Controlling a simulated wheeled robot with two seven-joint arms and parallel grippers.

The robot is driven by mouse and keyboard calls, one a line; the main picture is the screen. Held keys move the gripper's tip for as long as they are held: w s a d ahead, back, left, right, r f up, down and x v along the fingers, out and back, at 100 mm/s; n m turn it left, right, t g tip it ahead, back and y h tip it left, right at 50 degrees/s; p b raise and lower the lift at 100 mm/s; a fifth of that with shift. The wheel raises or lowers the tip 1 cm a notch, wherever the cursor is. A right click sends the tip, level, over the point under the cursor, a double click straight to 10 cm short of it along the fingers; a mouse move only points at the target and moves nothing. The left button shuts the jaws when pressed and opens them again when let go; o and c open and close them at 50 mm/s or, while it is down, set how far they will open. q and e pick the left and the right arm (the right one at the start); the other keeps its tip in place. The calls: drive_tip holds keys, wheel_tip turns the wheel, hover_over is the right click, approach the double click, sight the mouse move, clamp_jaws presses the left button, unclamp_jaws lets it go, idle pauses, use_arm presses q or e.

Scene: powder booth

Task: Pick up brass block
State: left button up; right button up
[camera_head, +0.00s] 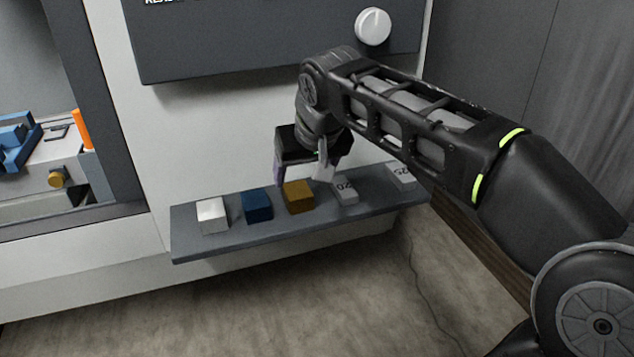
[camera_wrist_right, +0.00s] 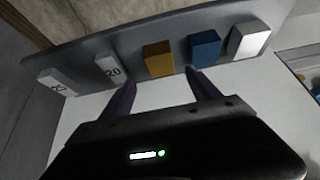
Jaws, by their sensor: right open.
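The brass block (camera_head: 299,198) is a gold-brown cube on a grey shelf (camera_head: 250,239), between a blue block (camera_head: 257,206) and a white tag marked 20 (camera_head: 345,191). My right gripper (camera_head: 302,178) is just above and behind it, open and empty. In the right wrist view the brass block (camera_wrist_right: 158,60) lies ahead of the gap between the open fingertips (camera_wrist_right: 162,80), apart from them. The left gripper is in neither view.
A white block (camera_head: 212,216) stands at the shelf's left end, and a tag marked 25 (camera_head: 401,175) at its right. A dark panel with a white knob (camera_head: 373,26) is on the wall above. A booth opening with blue and orange parts is at left.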

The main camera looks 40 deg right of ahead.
sight(297, 190)
drive_tip(key=shift+x, duration=1.3)
drive_tip(key=shift+s+f, duration=0.1)
drive_tip(key=x, duration=0.5)
drive_tip(key=shift+a, duration=0.1)
clamp_jaws()
idle(0.6)
